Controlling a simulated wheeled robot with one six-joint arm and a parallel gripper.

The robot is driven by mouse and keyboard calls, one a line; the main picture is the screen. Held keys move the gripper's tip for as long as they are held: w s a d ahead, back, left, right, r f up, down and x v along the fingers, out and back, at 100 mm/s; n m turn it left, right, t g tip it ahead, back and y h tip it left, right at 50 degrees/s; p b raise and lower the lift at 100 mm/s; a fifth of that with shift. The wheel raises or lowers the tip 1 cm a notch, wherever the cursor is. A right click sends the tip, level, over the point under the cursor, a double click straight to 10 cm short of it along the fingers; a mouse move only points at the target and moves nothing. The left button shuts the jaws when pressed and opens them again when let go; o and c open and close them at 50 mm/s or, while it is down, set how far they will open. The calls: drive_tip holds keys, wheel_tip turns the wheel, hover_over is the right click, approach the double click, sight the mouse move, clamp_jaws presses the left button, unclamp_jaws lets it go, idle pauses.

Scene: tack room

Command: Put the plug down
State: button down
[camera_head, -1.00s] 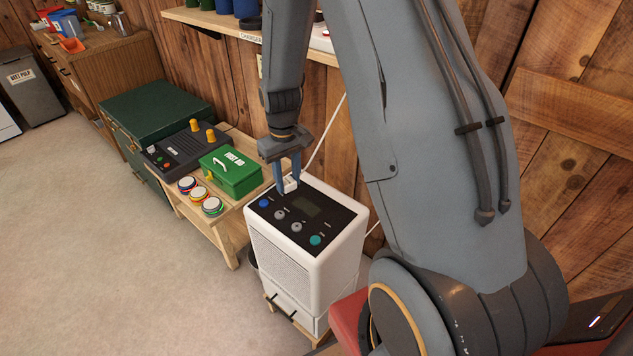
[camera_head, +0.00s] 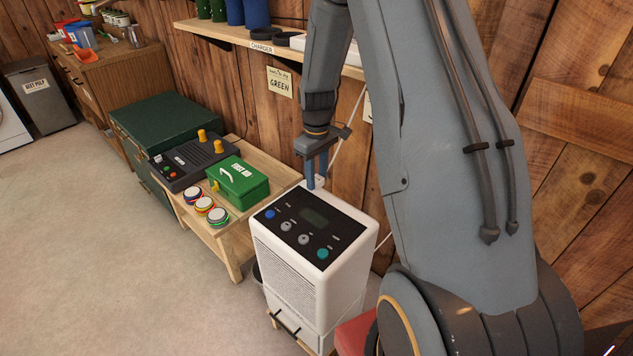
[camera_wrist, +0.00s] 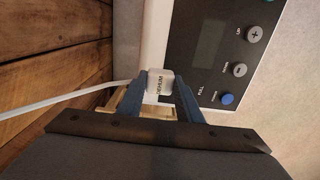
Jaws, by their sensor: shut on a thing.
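My gripper (camera_head: 317,181) is shut on a small white plug (camera_head: 320,182), just above the back edge of the white dehumidifier-like machine (camera_head: 341,272). In the wrist view the plug (camera_wrist: 160,83) sits between the two blue fingers (camera_wrist: 159,92), with dark lettering on its face. A white cord (camera_wrist: 62,103) runs from the plug toward the left in that view. The machine's black control panel (camera_wrist: 212,52) is beside the plug. I cannot tell whether the plug touches the machine's top.
A wooden bench (camera_head: 231,233) left of the machine holds a green first aid box (camera_head: 243,186), a dark control box (camera_head: 188,164) and several round striped-edged buttons (camera_head: 204,205). A wall shelf (camera_head: 235,38) labelled "CHARGER" is above. A note (camera_head: 280,82) reads "GREEN". The floor at left is clear.

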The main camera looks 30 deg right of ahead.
sight(317, 178)
drive_tip(key=shift+f, duration=1.1)
drive_tip(key=shift+f, duration=0.6)
drive_tip(key=c, duration=1.3)
unclamp_jaws()
drive_tip(key=shift+o, duration=0.2)
drive_tip(key=shift+r, duration=0.1)
wheel_tip(317, 178, up, 13)
drive_tip(key=b, duration=0.2)
drive_tip(key=s+a+m, duration=0.2)
drive_tip(key=s+a, duration=0.4)
drive_tip(key=s, duration=0.5)
drive_tip(key=s+a+m, duration=0.2)
drive_tip(key=s+a, duration=0.4)
drive_tip(key=s, duration=0.6)
drive_tip(key=shift+a+r, duration=0.2)
drive_tip(key=shift+r, duration=0.15)
